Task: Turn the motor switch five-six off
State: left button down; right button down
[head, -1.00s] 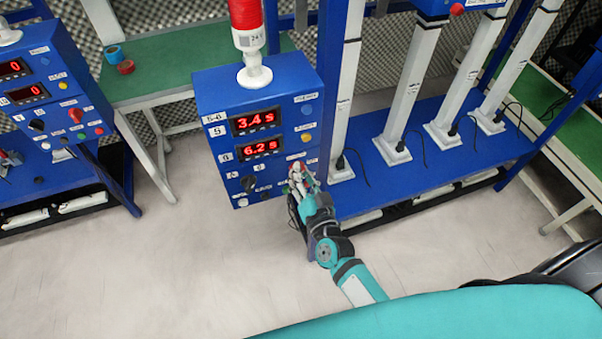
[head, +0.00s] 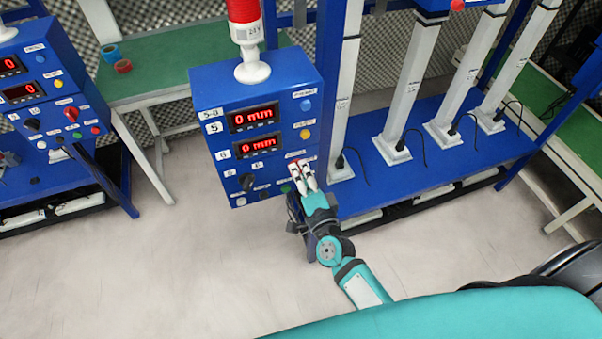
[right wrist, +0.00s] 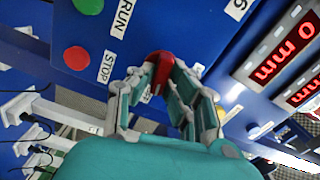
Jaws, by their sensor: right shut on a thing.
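The blue control box (head: 207,95) marked 5-6 stands in the middle of the head view with two red displays (head: 254,117). My right gripper (head: 301,172) is at the lower right of its front face. In the right wrist view the red motor switch knob (right wrist: 160,60) sits between the two fingers of my right gripper (right wrist: 158,82), which are shut on it. The fingers cover part of the knob, and its exact angle is hard to tell. Both displays read 0 mm. My left gripper is not in view.
A black knob (head: 246,181) is low on the same box. In the wrist view a red STOP button (right wrist: 76,58) and a green RUN button (right wrist: 88,5) are close to the gripper. Another blue box (head: 45,85) stands at the left. White columns (head: 403,90) stand at the right.

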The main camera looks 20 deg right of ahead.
jog(key=shift+f+m, duration=0.1)
jog(key=shift+m, duration=1)
jog(key=c, duration=1.3)
grip_release()
jog(key=shift+s, duration=0.1)
jog(key=s, duration=1.2)
jog(key=shift+d, duration=0.25)
jog(key=shift+w, duration=0.1)
